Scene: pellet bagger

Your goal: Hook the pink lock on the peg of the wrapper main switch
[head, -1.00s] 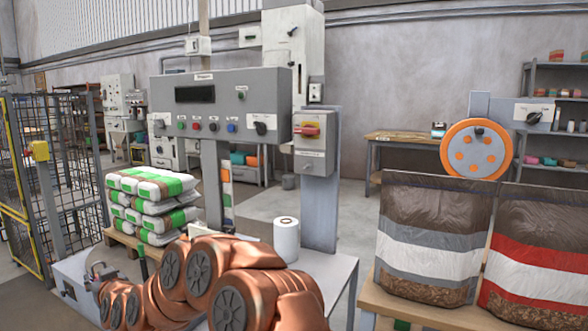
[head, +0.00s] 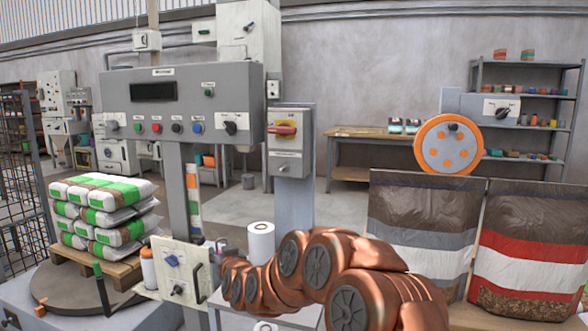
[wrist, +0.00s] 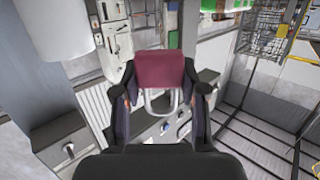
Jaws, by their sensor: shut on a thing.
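The pink lock (wrist: 160,72) is held between the fingers of my gripper (wrist: 160,98) in the wrist view, its pale shackle showing below the body. In the head view, my gripper (head: 213,245) is small and partly hidden by my arm, beside a low beige panel. This panel (head: 152,272) carries a blue switch (head: 172,260) and a dark knob (head: 177,290). A grey box with a red handle on yellow (head: 284,130) stands higher up on a post. Its label is too small to read, so I cannot tell which switch is the wrapper's. The lock appears off any peg.
A round turntable (head: 85,296) bears a pallet of stacked bags (head: 105,212). A white roll (head: 261,241) stands close behind my arm. The large control panel (head: 182,103) is above. Filled bags (head: 425,225) stand to the right.

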